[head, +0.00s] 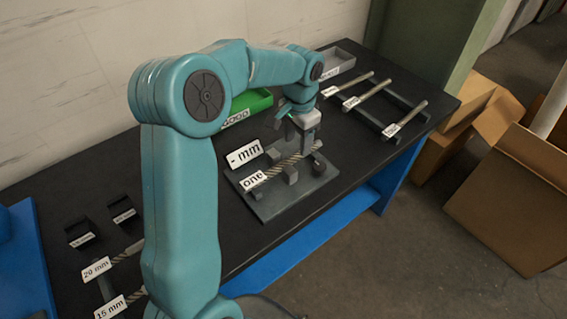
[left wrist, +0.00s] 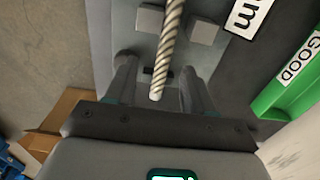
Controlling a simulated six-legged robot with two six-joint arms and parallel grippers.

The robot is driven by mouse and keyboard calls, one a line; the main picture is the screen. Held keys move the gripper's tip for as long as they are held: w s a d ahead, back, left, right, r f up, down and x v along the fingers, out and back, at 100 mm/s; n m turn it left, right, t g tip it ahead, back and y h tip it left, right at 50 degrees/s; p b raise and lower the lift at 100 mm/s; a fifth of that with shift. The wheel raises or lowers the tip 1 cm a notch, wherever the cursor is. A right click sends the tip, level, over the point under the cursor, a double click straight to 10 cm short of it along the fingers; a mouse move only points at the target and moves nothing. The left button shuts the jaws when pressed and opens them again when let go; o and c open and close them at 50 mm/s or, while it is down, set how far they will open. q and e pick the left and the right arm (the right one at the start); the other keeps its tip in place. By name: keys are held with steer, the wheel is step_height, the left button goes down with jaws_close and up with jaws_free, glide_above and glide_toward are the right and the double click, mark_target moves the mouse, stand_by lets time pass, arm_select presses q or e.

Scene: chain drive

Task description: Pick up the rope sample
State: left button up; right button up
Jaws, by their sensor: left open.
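The rope sample (head: 273,171), a pale twisted rope with a tag reading "one", lies on a grey fixture plate (head: 262,206) on the bench. In the left wrist view the rope (left wrist: 170,35) runs down from the top edge, and its end lies between my two fingers. My left gripper (head: 309,146) is over the right end of the rope, partly hiding it. It also shows in the left wrist view (left wrist: 158,78), with its fingers apart on either side of the rope. I cannot tell how far above the rope they are. My right gripper is not in view.
A "- mm" sign (head: 245,154) stands behind the rope. A green bin (head: 252,101) marked GOOD and a grey bin (head: 342,62) are at the back. Several tagged rods (head: 405,120) lie on a rack at right. Tagged rope pieces (head: 127,252) lie at the lower left.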

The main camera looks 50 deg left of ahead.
mark_target(295, 155)
arm_select(q)
steer(key=shift+s+d+f, duration=0.15)
steer(key=shift+s, duration=0.1)
steer(key=shift+s+f, duration=0.1)
steer(key=shift+f, duration=0.15)
steer(key=f, duration=0.3)
steer(key=a+f+p, duration=0.1)
steer(key=shift+w+f, duration=0.2)
steer(key=shift+w, duration=0.2)
steer(key=shift+s+f, duration=0.25)
steer(key=shift+w+f, duration=0.1)
steer(key=shift+w, duration=0.05)
steer(key=shift+c, duration=0.6)
steer(key=shift+w, duration=0.1)
steer(key=c, duration=0.5)
jaws_close()
